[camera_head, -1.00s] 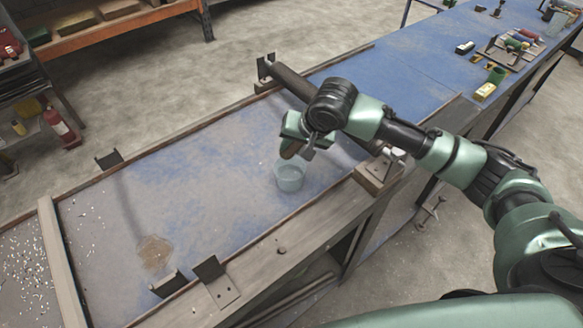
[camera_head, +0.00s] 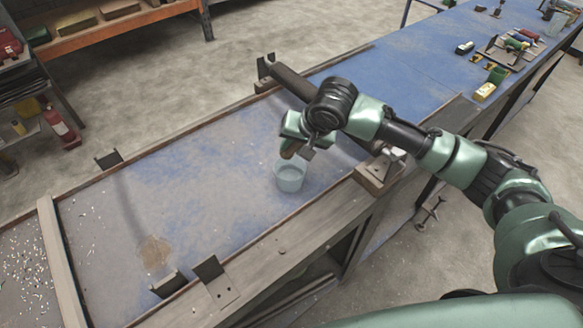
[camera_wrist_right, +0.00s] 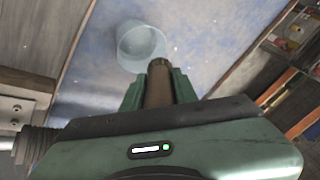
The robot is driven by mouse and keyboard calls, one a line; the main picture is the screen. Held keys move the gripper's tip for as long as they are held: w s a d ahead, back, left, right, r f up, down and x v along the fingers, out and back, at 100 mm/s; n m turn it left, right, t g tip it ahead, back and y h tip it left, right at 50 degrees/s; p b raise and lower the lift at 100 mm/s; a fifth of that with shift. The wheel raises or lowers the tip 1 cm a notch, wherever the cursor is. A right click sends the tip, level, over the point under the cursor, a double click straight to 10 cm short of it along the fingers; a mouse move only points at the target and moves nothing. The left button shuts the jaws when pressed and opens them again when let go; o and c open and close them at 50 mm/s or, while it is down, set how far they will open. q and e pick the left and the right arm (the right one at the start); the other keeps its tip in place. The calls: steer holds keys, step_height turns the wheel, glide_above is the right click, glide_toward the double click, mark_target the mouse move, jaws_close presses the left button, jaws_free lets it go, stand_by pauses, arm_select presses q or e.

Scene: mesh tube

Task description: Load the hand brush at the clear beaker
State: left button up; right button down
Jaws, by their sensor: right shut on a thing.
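The clear beaker (camera_head: 290,179) stands upright on the blue bench top, just below and in front of my right gripper. It also shows at the top of the right wrist view (camera_wrist_right: 141,46). My right gripper (camera_head: 297,147) is shut on the brown handle of the hand brush (camera_wrist_right: 159,83), which points toward the beaker. The brush end lies near the beaker's rim; I cannot tell whether it touches or is inside. Most of the brush is hidden by the gripper. My left gripper is not in view.
A dark tube (camera_head: 290,82) lies across the bench behind my right arm. Metal brackets (camera_head: 214,279) stand on the wooden edge rail. A brown stain (camera_head: 154,252) marks the bench at left, where there is free room.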

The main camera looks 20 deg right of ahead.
steer(key=shift+r, duration=0.1)
step_height(320, 180, up, 2)
steer(key=p, duration=0.3)
steer(key=shift+r, duration=0.2)
steer(key=shift+r+p, duration=0.35)
steer(key=shift+r, duration=0.45)
